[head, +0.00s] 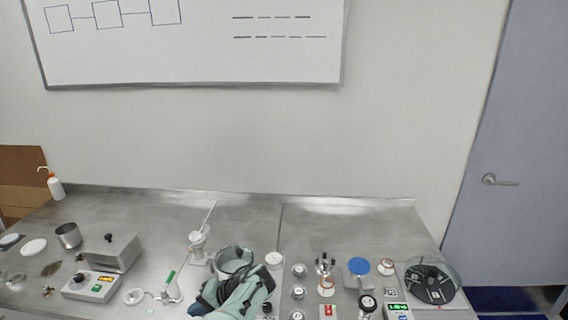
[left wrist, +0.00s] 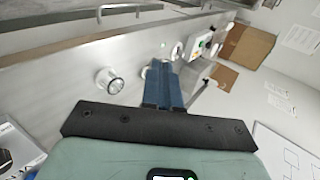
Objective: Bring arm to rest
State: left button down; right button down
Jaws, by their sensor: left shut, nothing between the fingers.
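My left gripper (head: 203,300) is low in the middle of the head view, at the front part of the steel bench (head: 345,215). Its wrist is pale green and black, and its dark blue fingers point left. In the left wrist view the two blue fingers (left wrist: 163,84) lie side by side, shut with nothing between them. A small round glass-topped fitting (left wrist: 110,80) shows left of the fingers, apart from them. A round glass vessel (head: 235,260) stands just behind the wrist, and I cannot tell whether they touch. My right gripper is not in view.
A box-shaped device with a control panel (head: 92,286) stands at the left, near a metal cup (head: 68,235). A white valve piece (head: 168,291) is close left of the fingers. A round glass-covered device (head: 432,283) sits at the right. The bench's back strip is mostly clear.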

pick_arm(q)
jog(key=s+d+f+m+g+h, duration=0.15)
jog(key=s+f+h, duration=0.4)
jog(key=f, duration=0.95)
jog(key=s+f+g+h, duration=0.2)
jog(key=s+f, duration=0.7)
jog(key=f, duration=0.5)
jog(key=s+d+f+n+h, duration=0.2)
jog(key=s, duration=0.5)
jog(key=s+d+f+n+t+h, duration=0.1)
jog(key=s+d+f+n+h, duration=0.1)
jog(key=s, duration=0.5)
jog(key=s+d+f+n+h, duration=0.2)
jog(key=s+d+f+n, duration=0.1)
jog(key=s, duration=0.4)
jog(key=shift+d+f, duration=0.35)
jog(key=shift+d, duration=0.15)
